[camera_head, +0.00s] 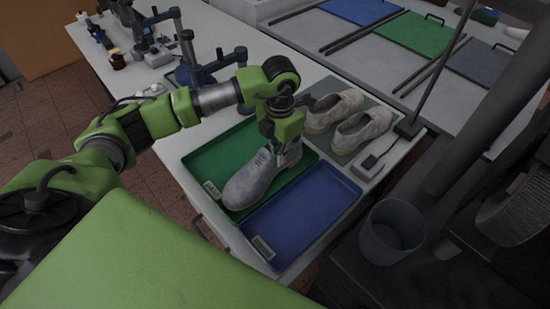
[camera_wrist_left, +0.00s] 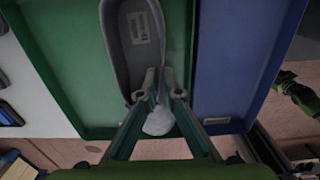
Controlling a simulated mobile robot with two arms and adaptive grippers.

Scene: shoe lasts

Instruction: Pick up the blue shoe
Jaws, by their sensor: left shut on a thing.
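A grey-blue shoe (camera_head: 252,182) is over the green tray (camera_head: 207,158) in the head view, its toe toward the front left. My left gripper (camera_head: 279,148) comes down on its heel end and is shut on it. I cannot tell whether the sole touches the tray. A green and black part at the right edge of the left wrist view looks like my right arm; its fingers are not clear.
An empty blue tray (camera_head: 305,215) sits right of the green one. A pair of beige shoes (camera_head: 362,127) stands on a dark mat behind. A round bin (camera_head: 392,232) is at the right. Stands and tools (camera_head: 145,38) occupy the table's far left.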

